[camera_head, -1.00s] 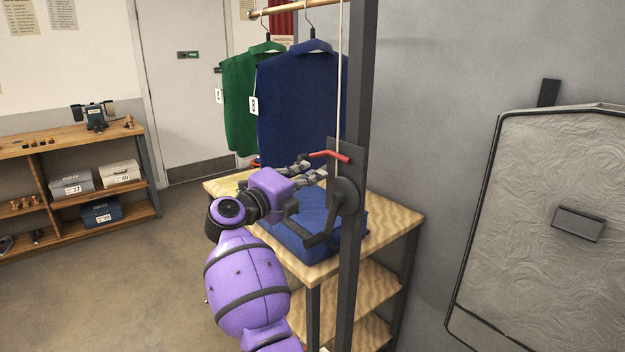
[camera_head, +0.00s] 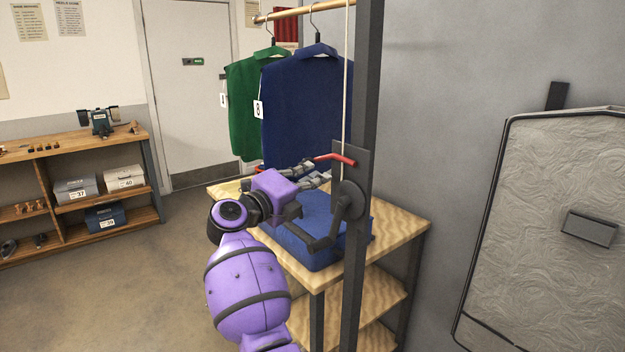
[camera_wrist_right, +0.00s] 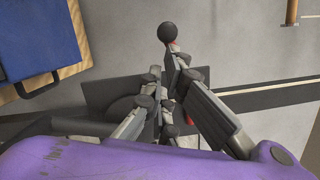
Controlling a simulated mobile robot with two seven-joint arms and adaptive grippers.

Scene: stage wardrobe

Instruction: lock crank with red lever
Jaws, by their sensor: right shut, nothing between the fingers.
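The red lever (camera_head: 336,159) sticks out to the left from the top of a dark plate (camera_head: 364,158) on the upright post. The dark crank (camera_head: 345,203) is mounted lower on the same plate, its arm pointing down and left. My right gripper (camera_head: 325,177) is shut and empty, just below and left of the lever. Whether its fingertips touch the lever or plate cannot be told. In the right wrist view the fingers (camera_wrist_right: 164,65) lie in front of the dark plate (camera_wrist_right: 105,92). Small red bits show behind them, mostly hidden. My left gripper is not in view.
A pale rope (camera_head: 346,80) runs down the post to the crank. A blue case (camera_head: 312,250) lies on the wooden table (camera_head: 400,228) behind. Green (camera_head: 245,110) and blue (camera_head: 305,105) garments hang above. A framed panel (camera_head: 550,200) stands at the right wall.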

